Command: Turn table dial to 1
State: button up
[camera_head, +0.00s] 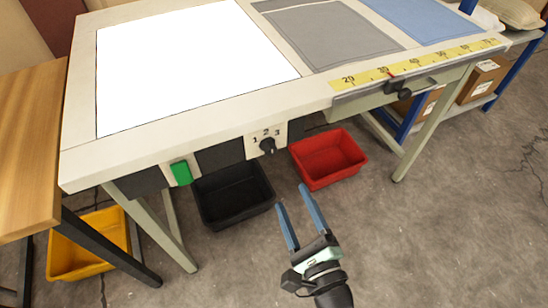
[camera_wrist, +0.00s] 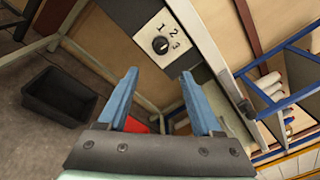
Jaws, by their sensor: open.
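The table dial (camera_head: 268,146) is a black knob on a white plate marked 1, 2, 3, on the front edge of the table (camera_head: 180,135). In the wrist view the dial (camera_wrist: 161,45) shows ahead, above and between my fingertips. The knob's pointer is too small to read with certainty. My gripper (camera_head: 299,216) is open and empty, in front of and below the dial, apart from it. In the wrist view my gripper (camera_wrist: 158,80) shows two blue fingers spread apart.
A green switch (camera_head: 181,173) sits left of the dial. A black bin (camera_head: 233,194), a red bin (camera_head: 327,158) and a yellow bin (camera_head: 88,243) stand on the floor. Open floor lies around my gripper.

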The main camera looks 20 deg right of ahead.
aim_at(272, 154)
jog(key=w, duration=1.2)
jog(key=shift+w+d+r, duration=0.15)
jog(key=shift+w+d, duration=0.05)
jog(key=shift+d, duration=0.15)
grip_shut()
